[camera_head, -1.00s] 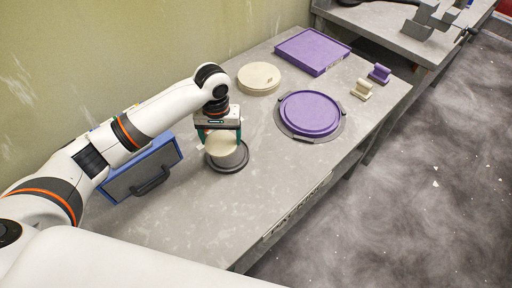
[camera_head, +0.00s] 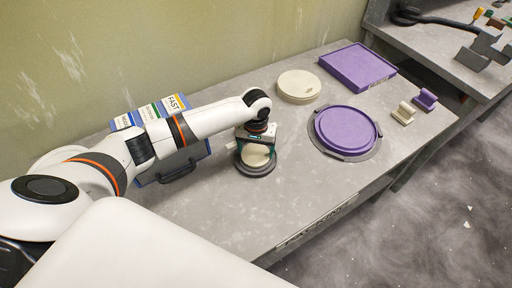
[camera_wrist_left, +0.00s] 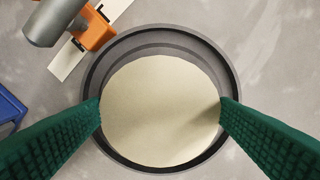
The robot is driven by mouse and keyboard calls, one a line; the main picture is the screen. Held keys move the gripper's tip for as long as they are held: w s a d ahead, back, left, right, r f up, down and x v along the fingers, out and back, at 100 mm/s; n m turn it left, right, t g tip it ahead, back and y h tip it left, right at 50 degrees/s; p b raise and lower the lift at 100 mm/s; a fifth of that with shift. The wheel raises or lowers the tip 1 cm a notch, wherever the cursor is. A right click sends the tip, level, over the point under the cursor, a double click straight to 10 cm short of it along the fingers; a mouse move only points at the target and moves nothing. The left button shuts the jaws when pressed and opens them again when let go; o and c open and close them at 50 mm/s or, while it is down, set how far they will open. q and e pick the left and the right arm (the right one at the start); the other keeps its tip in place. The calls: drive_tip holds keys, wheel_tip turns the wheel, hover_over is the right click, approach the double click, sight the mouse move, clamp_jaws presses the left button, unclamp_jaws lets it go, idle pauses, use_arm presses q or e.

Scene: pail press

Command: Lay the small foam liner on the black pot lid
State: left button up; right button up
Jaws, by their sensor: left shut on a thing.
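The small foam liner (camera_head: 257,157) is a thin cream disc. My left gripper (camera_head: 256,150) is shut on it, with its green fingers at the disc's left and right edges in the left wrist view (camera_wrist_left: 160,110). The black pot lid (camera_head: 257,172) is a dark round dish with a raised rim on the table. It also shows in the left wrist view (camera_wrist_left: 92,82), around the liner. The liner is within the rim's outline there, nearer the bottom. I cannot tell whether it touches the lid. My right gripper is not in view.
A larger cream disc (camera_head: 298,84), a purple square panel (camera_head: 358,66) and a purple round piece (camera_head: 345,128) lie farther along the grey table. Small beige (camera_head: 404,113) and purple (camera_head: 425,99) blocks stand at right. A blue case with a black handle (camera_head: 178,173) is behind my arm.

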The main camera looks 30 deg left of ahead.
sight(256, 153)
use_arm(q)
drive_tip(key=o, duration=0.9)
drive_tip(key=shift+f, duration=0.15)
wheel_tip(256, 153, up, 12)
drive_tip(key=shift+r+b, duration=0.2)
drive_tip(key=shift+b, duration=0.1)
